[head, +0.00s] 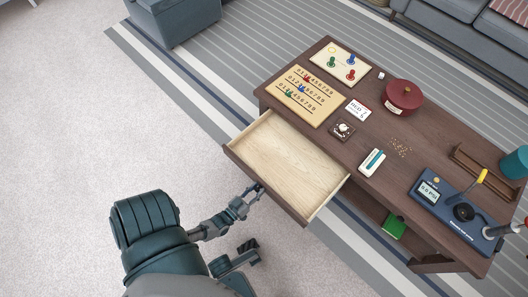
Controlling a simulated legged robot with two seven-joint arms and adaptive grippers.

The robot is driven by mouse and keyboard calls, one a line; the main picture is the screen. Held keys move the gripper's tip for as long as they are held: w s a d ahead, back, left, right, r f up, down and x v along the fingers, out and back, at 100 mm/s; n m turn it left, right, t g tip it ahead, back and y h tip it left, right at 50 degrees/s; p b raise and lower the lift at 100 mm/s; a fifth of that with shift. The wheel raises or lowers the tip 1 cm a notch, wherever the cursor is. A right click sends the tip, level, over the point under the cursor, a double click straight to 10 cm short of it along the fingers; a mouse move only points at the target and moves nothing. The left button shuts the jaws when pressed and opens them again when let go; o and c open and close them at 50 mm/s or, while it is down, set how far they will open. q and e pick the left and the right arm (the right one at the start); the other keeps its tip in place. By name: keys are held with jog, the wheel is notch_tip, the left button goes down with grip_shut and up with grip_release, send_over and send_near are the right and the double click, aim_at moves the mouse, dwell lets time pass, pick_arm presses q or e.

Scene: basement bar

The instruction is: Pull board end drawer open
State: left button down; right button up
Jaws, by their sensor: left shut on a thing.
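The board end drawer (284,160) is pulled well out from the dark wooden table (447,132). Its pale wooden inside is empty, and its dark front panel faces the lower left. My left gripper (256,189) is at the outer side of that front panel, near its middle, and is shut on the drawer's handle. The handle itself is small and mostly hidden by the fingers.
On the table are a number board (304,96), a board with coloured pieces (341,64), a red round pot (402,96) and a blue device (455,207). A green box (394,227) sits below. Open carpet lies left of the drawer.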

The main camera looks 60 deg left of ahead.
pick_arm(q)
jog(key=shift+v, duration=1.05)
jog(key=shift+a, duration=0.1)
jog(key=c, duration=0.8)
grip_release()
jog(key=shift+o, duration=0.2)
jog(key=v, duration=1.2)
jog(key=shift+a+f, duration=0.1)
